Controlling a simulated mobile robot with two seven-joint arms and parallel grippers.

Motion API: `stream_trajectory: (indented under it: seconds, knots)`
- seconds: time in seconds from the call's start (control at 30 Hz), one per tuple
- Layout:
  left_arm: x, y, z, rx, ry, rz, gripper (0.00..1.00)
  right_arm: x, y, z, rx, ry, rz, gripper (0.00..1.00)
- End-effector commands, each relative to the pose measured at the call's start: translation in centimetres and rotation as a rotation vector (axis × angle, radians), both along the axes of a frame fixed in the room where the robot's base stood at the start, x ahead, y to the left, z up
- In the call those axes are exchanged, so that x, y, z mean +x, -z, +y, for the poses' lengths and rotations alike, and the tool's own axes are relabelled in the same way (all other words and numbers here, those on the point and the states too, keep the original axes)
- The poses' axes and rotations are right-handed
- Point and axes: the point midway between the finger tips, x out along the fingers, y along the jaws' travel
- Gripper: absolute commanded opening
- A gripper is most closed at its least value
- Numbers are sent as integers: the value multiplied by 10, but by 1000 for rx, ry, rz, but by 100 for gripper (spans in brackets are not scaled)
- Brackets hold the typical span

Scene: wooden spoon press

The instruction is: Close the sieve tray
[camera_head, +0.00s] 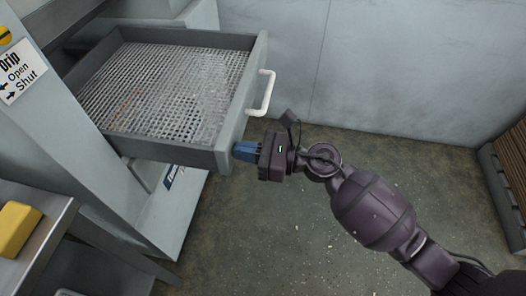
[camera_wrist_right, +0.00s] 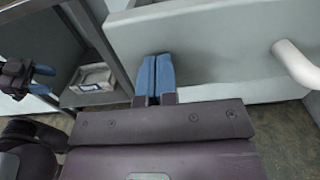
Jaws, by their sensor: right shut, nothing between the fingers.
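The sieve tray (camera_head: 245,95) is a grey drawer with a metal mesh bottom, pulled out of the grey press. Its white handle (camera_head: 264,93) is on the front panel and also shows in the right wrist view (camera_wrist_right: 296,64). My right gripper (camera_head: 236,150) is shut and empty, its blue fingertips at the near end of the front panel, to one side of the handle. In the right wrist view the fingertips (camera_wrist_right: 157,60) overlap the panel (camera_wrist_right: 205,38); I cannot tell whether they touch. My left gripper (camera_wrist_right: 41,79) shows there at the left, its blue fingers apart.
A sign (camera_head: 18,74) reading Drip, Open, Shut is on the press at the left. A yellow block (camera_head: 17,228) lies on a grey shelf at lower left. A slatted wooden item (camera_head: 512,165) stands at the far right. The floor before the tray is clear.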

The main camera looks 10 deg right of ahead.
Motion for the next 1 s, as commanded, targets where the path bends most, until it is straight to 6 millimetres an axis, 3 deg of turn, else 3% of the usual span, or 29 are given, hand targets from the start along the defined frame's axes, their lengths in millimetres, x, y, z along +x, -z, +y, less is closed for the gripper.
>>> stream_trajectory:
  seconds: [0.3, 0.5, 0.7, 1.0]
  knots:
    - [-7, 2, 3, -1, -9, 17, 55, 34, -2, 107, 2, -5, -3, 0]
    - [-8, 7, 1, 4, -2, 24, 55, 52, 1, 167, 2, -4, 3, 0]
    - [-1, 7, -2, 11, 14, 6, 55, 67, 3, 210, 0, -2, 4, 0]
    - [6, 2, -4, 20, 28, -17, 55, 79, 1, 243, -1, 0, 1, 0]
